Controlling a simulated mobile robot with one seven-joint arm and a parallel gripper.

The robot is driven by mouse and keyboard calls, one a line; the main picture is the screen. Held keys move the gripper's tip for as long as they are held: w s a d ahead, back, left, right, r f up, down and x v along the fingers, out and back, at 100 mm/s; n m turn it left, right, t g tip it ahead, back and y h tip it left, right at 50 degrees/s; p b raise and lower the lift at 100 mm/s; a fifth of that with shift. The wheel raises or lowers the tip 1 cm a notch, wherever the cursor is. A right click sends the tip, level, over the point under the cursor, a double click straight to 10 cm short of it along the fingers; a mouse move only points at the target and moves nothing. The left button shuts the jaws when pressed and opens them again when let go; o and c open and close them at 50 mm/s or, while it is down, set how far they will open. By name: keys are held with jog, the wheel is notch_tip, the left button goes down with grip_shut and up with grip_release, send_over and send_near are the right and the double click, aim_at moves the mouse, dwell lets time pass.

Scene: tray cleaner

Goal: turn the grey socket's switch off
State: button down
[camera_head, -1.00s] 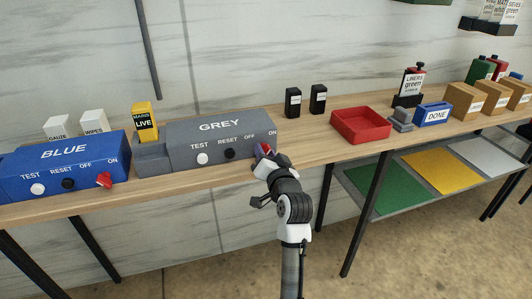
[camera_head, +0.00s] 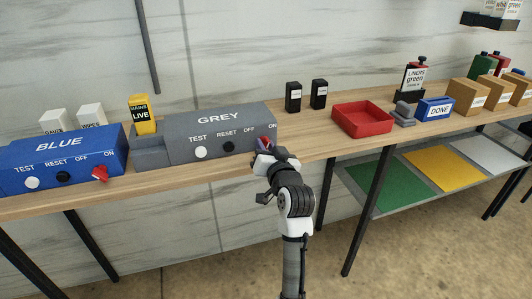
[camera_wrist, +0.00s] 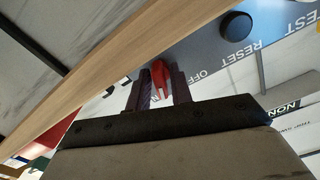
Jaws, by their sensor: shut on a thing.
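The grey socket (camera_head: 222,120) is a long grey box on the wooden bench, labelled TEST, RESET, OFF and ON. Its switch is a red knob (camera_wrist: 160,78) below the OFF and ON labels. In the wrist view the knob sits between my two dark fingers, and my gripper (camera_wrist: 159,90) is shut on it. The OFF label shows just right of the fingers there; the ON label is mostly hidden. In the head view my gripper (camera_head: 265,147) is at the socket's right front end and hides most of the knob, so its exact angle is hard to tell.
A blue socket (camera_head: 60,160) with its own red switch (camera_head: 100,173) stands at left. A yellow MAINS LIVE block (camera_head: 142,114) adjoins the grey socket. Two black boxes (camera_head: 293,97) and a red tray (camera_head: 362,119) are to the right. The bench edge runs below the gripper.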

jog(key=n+b, duration=0.1)
jog(key=n, duration=0.1)
jog(key=n+b, duration=0.4)
jog(key=shift+f+n, duration=0.25)
jog(key=shift+n, duration=0.05)
jog(key=shift+r+n+b, duration=0.15)
jog(key=shift+n+b, duration=1.75)
jog(key=shift+n, duration=0.3)
jog(key=shift+r, duration=0.1)
jog(key=c, duration=1.5)
grip_release()
jog(key=b+v, duration=0.1)
jog(key=v, duration=1.3)
jog(key=shift+b, duration=0.4)
